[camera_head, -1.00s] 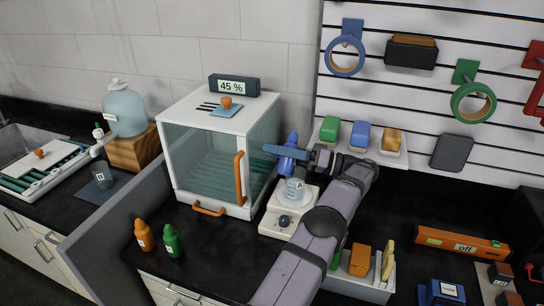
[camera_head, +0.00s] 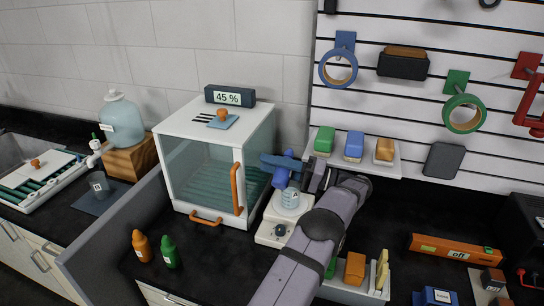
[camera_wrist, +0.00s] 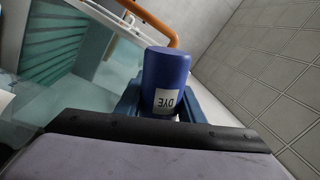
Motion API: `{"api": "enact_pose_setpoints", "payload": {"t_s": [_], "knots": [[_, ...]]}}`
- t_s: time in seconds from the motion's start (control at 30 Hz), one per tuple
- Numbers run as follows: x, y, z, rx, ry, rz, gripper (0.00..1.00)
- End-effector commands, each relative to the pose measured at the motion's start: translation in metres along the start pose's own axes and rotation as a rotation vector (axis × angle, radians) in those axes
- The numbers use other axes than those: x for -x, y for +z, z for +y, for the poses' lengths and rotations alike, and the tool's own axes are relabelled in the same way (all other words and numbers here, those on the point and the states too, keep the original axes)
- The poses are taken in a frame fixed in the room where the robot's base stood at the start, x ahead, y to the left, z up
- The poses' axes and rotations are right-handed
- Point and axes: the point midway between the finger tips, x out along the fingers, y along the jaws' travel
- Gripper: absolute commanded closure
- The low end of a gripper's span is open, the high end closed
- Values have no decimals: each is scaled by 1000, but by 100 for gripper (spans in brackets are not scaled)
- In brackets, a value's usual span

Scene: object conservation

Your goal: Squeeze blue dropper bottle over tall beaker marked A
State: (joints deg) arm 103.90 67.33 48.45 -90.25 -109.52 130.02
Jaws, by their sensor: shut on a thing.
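A blue dropper bottle (camera_head: 281,178) is held in my gripper (camera_head: 284,167), tipped over above the beaker. In the wrist view the bottle (camera_wrist: 166,75) shows its blue base and a white label reading DYE, between the blue jaws. My gripper is shut on it.
A glass-fronted cabinet (camera_head: 207,128) with orange handles stands just left of the gripper. Orange (camera_head: 142,246) and green (camera_head: 169,251) dropper bottles stand at the front left. A shelf with coloured blocks (camera_head: 354,147) is close on the right.

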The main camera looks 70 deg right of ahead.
Motion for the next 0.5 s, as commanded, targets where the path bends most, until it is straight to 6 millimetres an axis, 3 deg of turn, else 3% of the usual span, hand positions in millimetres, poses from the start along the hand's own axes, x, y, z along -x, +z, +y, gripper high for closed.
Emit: {"api": "enact_pose_setpoints", "payload": {"t_s": [0.03,0.37,0.5], "knots": [[-1,-2,-7,-56,-1,11,73],[0,9,-3,-379,-1,62,73],[4,15,21,-589,-2,95,73]]}}
